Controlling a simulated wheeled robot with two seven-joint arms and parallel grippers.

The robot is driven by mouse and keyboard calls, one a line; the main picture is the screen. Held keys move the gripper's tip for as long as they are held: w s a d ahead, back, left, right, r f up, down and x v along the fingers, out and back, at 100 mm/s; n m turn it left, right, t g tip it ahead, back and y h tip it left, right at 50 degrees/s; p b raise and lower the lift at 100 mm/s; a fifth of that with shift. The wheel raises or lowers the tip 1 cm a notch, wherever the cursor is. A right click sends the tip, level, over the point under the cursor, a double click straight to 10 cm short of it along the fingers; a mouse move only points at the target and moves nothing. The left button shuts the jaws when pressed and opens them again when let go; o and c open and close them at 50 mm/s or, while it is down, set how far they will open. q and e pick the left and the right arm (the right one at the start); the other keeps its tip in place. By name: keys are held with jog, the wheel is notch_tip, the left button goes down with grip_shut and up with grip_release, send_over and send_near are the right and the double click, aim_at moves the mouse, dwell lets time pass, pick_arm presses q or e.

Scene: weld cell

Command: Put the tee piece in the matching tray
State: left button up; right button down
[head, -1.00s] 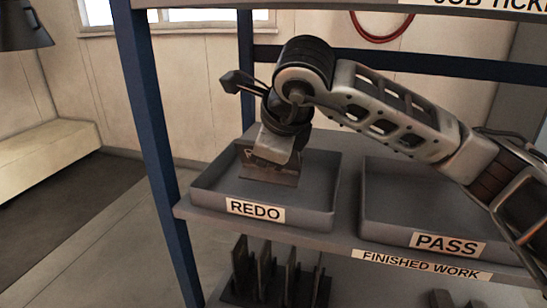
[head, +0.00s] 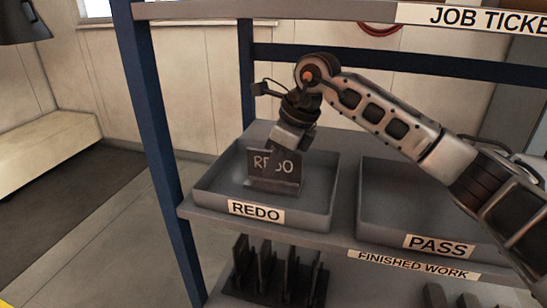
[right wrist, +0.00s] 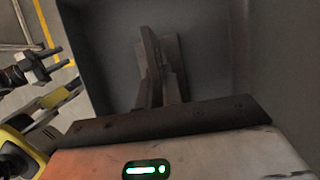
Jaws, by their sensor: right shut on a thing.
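The tee piece (head: 267,178) is a dark grey upright plate on a flat base, with pale letters reading REDO, partly covered. My right gripper (head: 283,151) comes down from above and is shut on its upper part. The piece is inside the walls of the tray labelled REDO (head: 205,200), at or just above the floor; I cannot tell whether it touches. In the right wrist view dark upright parts (right wrist: 160,70) stand between the grey tray walls; piece and fingers are hard to separate there.
The tray labelled PASS (head: 400,232) stands to the right on the same shelf and its visible part is empty. A blue post (head: 150,120) rises at the shelf's left end. A rack (head: 270,275) of dark upright plates is below. A JOB TICKET rail crosses above.

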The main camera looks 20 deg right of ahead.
jog(key=shift+r, duration=0.1)
jog(key=c, duration=1.8)
grip_release()
jog(key=shift+o, duration=1.2)
jog(key=v, duration=0.5)
jog(key=s+d+b, duration=0.2)
jog(key=s+d, duration=0.5)
jog(key=d, duration=0.3)
jog(key=shift+w, duration=0.1)
